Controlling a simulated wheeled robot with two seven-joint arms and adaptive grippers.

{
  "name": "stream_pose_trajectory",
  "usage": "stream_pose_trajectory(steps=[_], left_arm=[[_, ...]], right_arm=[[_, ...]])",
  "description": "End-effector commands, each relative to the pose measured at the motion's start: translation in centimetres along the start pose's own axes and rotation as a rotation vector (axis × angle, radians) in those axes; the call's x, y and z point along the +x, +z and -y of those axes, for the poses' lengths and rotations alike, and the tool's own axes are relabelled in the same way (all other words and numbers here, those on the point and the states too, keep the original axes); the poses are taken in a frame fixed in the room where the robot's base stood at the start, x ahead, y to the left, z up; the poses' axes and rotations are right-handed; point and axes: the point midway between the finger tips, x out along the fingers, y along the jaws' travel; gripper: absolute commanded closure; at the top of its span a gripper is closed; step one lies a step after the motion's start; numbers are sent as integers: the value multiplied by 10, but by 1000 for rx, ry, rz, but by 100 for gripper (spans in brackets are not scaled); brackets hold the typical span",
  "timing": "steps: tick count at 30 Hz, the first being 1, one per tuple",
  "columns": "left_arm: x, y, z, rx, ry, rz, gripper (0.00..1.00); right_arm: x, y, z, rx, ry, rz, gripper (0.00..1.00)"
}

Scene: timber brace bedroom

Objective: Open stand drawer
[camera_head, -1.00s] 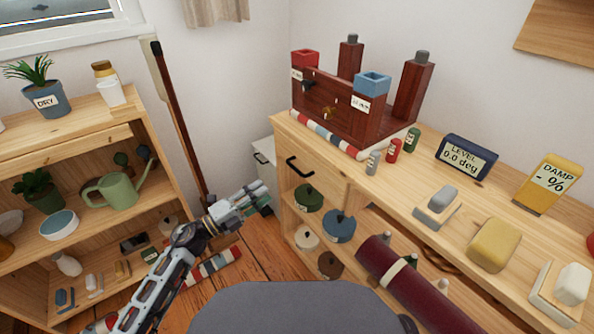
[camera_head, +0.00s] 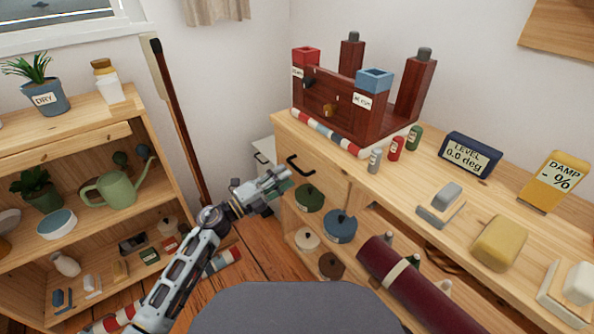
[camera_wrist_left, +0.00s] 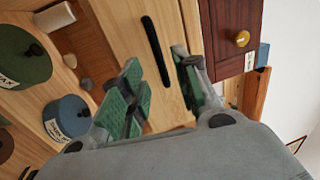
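The wooden stand (camera_head: 392,193) has a drawer (camera_head: 322,182) with a black bar handle (camera_head: 300,166) at its left end. The drawer front looks flush with the stand, so it appears shut. My left gripper (camera_head: 277,183) is just left of and slightly below the handle. In the left wrist view the handle (camera_wrist_left: 153,45) lies ahead, between the lines of the two green-padded fingers. The left gripper (camera_wrist_left: 158,66) is open and empty, and the handle appears to be beyond the fingertips. Contact cannot be seen. My right gripper is in neither view.
A dark red wooden frame (camera_head: 335,105) stands on the stand top above the drawer, with small bottles and meters to its right. Lidded pots (camera_head: 340,226) and a maroon roll (camera_head: 405,275) sit below. A shelf unit (camera_head: 100,225) is at left.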

Motion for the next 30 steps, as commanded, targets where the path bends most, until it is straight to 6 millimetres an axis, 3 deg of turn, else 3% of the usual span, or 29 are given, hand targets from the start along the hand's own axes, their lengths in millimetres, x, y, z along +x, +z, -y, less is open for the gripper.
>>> stream_pose_trajectory(steps=[15, 30], left_arm=[[50, 0, 0, 2, -1, 0, 68], [58, 0, 0, 1, 0, -1, 70]], right_arm=[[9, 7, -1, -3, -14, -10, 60], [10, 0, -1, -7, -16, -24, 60]])
